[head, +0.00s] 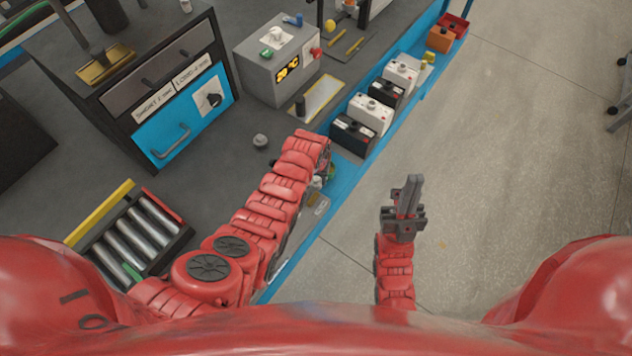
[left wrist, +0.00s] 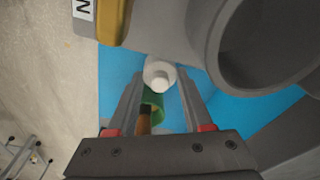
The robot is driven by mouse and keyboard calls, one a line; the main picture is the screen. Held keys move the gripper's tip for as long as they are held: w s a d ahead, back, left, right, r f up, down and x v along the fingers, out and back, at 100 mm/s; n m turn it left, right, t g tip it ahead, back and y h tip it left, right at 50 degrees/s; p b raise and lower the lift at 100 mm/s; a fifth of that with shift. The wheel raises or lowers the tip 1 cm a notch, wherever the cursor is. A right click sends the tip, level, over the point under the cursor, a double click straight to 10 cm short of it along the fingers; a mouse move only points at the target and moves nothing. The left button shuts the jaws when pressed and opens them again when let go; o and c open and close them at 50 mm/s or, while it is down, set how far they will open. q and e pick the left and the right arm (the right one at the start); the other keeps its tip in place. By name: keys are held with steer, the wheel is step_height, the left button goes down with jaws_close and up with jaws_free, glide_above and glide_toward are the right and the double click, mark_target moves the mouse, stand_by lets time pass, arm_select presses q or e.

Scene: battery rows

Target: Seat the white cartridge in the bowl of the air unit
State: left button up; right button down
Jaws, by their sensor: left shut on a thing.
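In the left wrist view, the white cartridge (left wrist: 160,74) is between the two fingertips of my left gripper (left wrist: 160,90), which is shut on it. A large grey round housing with a dark open mouth (left wrist: 270,40) is close beside it at the upper right; I cannot tell for sure that this is the air unit's bowl. The cartridge appears outside that mouth. In the head view my left arm hides its gripper and most of what is around it, at the blue bench edge. My right gripper (head: 407,200) hangs over the floor with nothing visible in it; its jaw gap is unclear.
A green part (left wrist: 152,103) shows between the fingers below the cartridge. Several black and white batteries (head: 368,114) stand in a row along the blue edge (head: 352,168). A grey box with a lit display (head: 278,60) and a roller tray (head: 135,240) are on the bench.

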arm_select(q)
jaws_close()
steer(key=shift+r, duration=0.15)
